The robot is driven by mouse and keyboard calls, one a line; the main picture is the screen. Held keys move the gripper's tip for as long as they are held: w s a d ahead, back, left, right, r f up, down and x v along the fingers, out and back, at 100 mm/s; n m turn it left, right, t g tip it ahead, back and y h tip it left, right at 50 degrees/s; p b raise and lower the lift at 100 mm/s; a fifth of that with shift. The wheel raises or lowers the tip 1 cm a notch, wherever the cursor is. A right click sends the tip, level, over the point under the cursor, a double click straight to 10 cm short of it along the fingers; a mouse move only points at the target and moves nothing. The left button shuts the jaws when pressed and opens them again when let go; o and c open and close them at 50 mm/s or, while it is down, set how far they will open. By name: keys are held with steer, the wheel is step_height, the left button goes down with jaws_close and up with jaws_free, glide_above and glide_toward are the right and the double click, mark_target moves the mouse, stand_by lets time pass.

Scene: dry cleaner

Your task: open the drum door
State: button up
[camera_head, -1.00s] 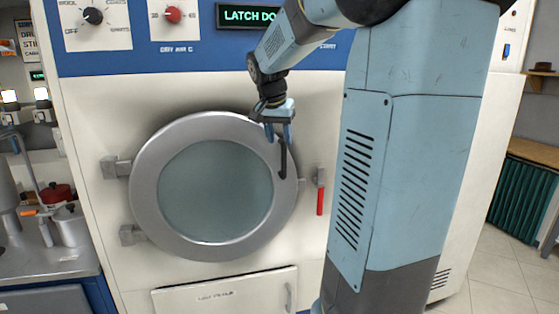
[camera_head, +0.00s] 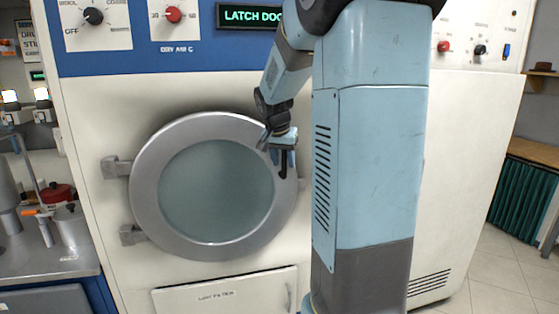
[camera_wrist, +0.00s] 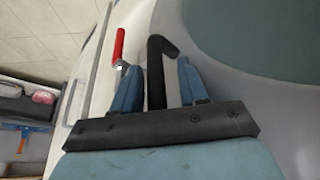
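The drum door (camera_head: 148,205), a round grey metal ring with a dark glass, looks closed on the white machine, with hinges on its left. Its black bar handle (camera_wrist: 157,75) is on the ring's right side. My gripper (camera_head: 281,160) is at that handle. In the wrist view my gripper (camera_wrist: 158,72) is open, one blue finger on each side of the handle, with gaps showing; contact cannot be told. A red latch lever (camera_wrist: 119,44) shows beside the door in the wrist view; in the head view my arm hides it.
A green display (camera_head: 250,15) above the door reads "LATCH DO", its end hidden by my arm. A lower panel (camera_head: 225,297) sits under the door. A counter (camera_head: 50,262) with a red pot (camera_head: 56,193) stands left. Tiled floor (camera_head: 505,275) is clear at right.

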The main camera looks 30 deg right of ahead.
jaws_close()
stand_by(0.3)
